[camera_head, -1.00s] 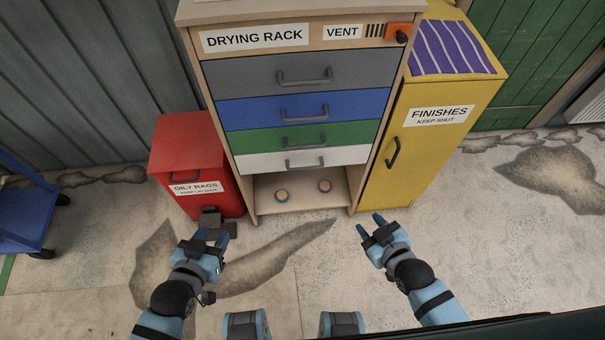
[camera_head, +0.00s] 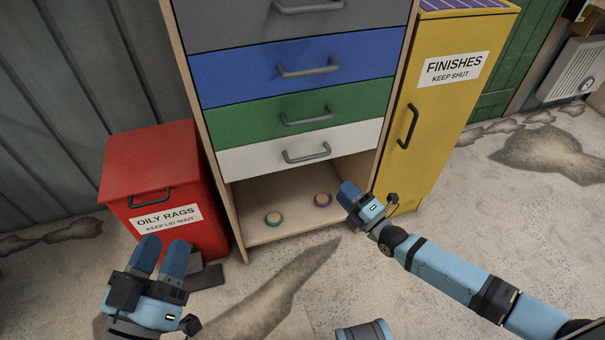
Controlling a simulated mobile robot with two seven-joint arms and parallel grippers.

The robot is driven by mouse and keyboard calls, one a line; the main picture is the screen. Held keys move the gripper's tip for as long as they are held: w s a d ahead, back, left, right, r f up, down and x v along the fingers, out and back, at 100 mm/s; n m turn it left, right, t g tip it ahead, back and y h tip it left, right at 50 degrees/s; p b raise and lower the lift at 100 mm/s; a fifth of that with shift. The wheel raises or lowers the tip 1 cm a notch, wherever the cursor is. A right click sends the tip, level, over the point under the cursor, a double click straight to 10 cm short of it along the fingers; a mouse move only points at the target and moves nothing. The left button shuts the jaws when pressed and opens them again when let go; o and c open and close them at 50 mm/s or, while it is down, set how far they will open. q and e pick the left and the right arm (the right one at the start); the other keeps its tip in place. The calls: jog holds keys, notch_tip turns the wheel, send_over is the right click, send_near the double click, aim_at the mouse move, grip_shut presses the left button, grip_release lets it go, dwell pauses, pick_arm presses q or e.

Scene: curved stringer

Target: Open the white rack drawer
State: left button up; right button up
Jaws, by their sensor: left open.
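The white drawer (camera_head: 243,160) is the lowest drawer of the drying rack and sits flush, shut, under the green one. Its grey bar handle (camera_head: 307,155) is near the middle of its front. My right gripper (camera_head: 348,191) is below and to the right of this handle, by the open shelf's right side, apart from the handle. Its fingers overlap in this view, so its opening is unclear. My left gripper (camera_head: 161,256) is open and empty at lower left, in front of the red bin, with its fingers pointing up in the picture.
The green drawer (camera_head: 235,124), blue drawer (camera_head: 228,82) and grey drawer (camera_head: 225,25) above are shut. Two round tins stand on the open shelf (camera_head: 300,228) below. The red oily rags bin (camera_head: 150,165) stands left, the yellow finishes cabinet (camera_head: 440,115) right. Floor in front is mostly clear.

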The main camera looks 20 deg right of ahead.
aim_at(312, 156)
jog(key=b+x, duration=0.4)
jog(key=x, duration=1)
jog(key=shift+d, duration=0.1)
pick_arm(q)
notch_tip(312, 156, down, 6)
jog(key=g, duration=0.2)
jog(key=shift+w+d+m+g, duration=0.15)
jog(key=shift+d+m+g, duration=0.15)
jog(key=shift+f, duration=0.1)
pick_arm(e)
jog(key=shift+c, duration=0.2)
grip_shut()
